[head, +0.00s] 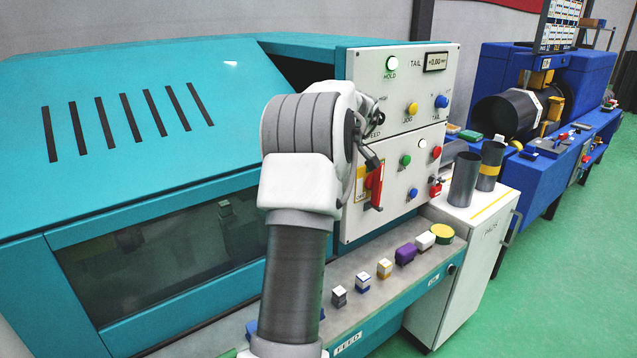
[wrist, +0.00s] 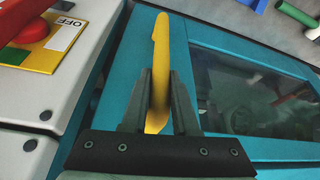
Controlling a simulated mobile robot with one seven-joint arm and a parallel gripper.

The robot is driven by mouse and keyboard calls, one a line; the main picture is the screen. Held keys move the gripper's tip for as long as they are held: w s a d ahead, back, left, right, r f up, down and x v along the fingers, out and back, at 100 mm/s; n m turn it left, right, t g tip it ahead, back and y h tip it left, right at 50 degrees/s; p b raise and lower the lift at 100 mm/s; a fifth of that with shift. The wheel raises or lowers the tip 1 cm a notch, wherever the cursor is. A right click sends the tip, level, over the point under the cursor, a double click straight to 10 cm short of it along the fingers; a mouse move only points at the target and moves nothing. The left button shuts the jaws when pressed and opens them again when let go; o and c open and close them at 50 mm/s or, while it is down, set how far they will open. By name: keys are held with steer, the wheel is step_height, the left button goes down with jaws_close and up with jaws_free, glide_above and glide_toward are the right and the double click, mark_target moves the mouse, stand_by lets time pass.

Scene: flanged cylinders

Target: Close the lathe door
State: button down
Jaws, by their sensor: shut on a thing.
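The lathe is a large teal machine in the head view. Its door (head: 150,130) is a teal slotted cover with a dark window (head: 165,240) in its sloping front. In the wrist view the window (wrist: 250,95) lies to the right of a yellow bar handle (wrist: 161,50) on a teal panel. My gripper (wrist: 160,95) has its two dark fingers shut on this handle, one on each side of it. In the head view my own arm hides the handle and the gripper. I cannot tell exactly how far the door stands from its frame.
A white control panel (head: 400,100) with buttons and a red switch (head: 374,190) stands right of the door. Several small blocks lie on the ledge (head: 330,325) below. A white cabinet (head: 455,260) carries two dark cylinders. A blue machine (head: 590,75) stands behind, beside open green floor.

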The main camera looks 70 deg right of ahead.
steer(key=shift+s+d+r, duration=0.1)
steer(key=shift+s+d, duration=0.15)
steer(key=shift+d, duration=0.3)
steer(key=c, duration=0.7)
jaws_free()
steer(key=shift+a, duration=0.1)
steer(key=p+v, duration=0.1)
steer(key=v, duration=1.6)
steer(key=shift+r+p, duration=0.2)
steer(key=shift+p, duration=0.2)
steer(key=shift+w, duration=0.1)
